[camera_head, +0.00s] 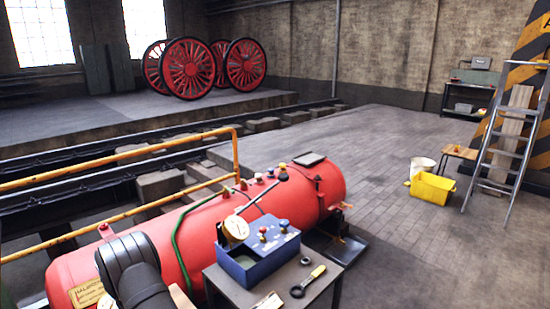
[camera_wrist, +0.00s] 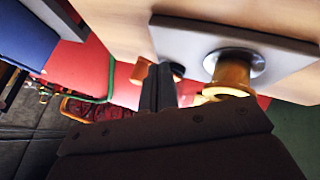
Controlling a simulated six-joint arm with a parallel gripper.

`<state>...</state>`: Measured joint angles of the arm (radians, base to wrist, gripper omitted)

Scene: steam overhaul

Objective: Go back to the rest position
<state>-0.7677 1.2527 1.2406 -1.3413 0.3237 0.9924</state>
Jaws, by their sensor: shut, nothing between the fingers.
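My gripper (camera_wrist: 158,72) is shut and empty, its dark fingers pointing up the wrist view. Just right of the fingertips is a pale grey plate (camera_wrist: 205,38) on a light wooden surface (camera_wrist: 112,22), with a brass fitting (camera_wrist: 234,72) set in it. I cannot tell whether the fingers touch anything. The red boiler (camera_head: 320,185) lies behind them; it also shows in the wrist view (camera_wrist: 122,90). In the head view my dark arm covers part of the boiler's near end, and my fingers are hidden.
A blue box (camera_head: 258,266) with valves and gauges stands on a small table (camera_head: 325,279) beside a yellow-handled tool (camera_head: 310,280). A yellow railing (camera_head: 120,215) runs behind the boiler. A yellow bucket (camera_head: 431,188) and a ladder (camera_head: 507,150) stand right. The brick floor between is clear.

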